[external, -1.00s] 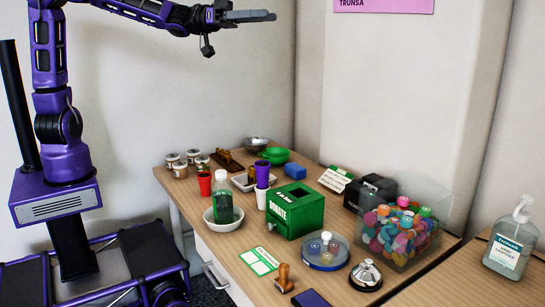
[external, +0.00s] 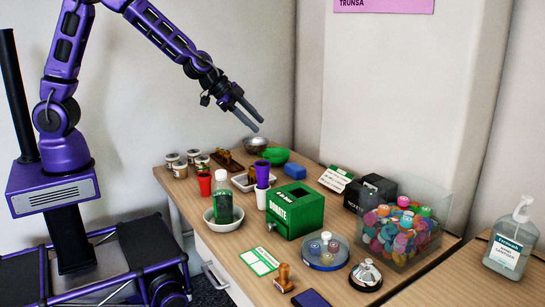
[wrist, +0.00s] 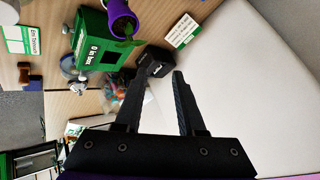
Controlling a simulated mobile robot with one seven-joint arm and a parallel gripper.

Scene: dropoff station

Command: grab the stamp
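The stamp (external: 283,278), with a light brown wooden handle, stands upright at the table's front edge in the external view. A small brown shape that looks like the stamp (wrist: 25,70) shows at the left of the wrist view. My gripper (external: 259,125) is open and empty, held in the air above the back of the table, far from the stamp. Its two separated fingers also show in the wrist view (wrist: 165,70), with nothing between them.
A green-edged card (external: 259,262), a bell (external: 366,274), a round holder (external: 324,252) and a dark blue block (external: 311,299) lie near the stamp.

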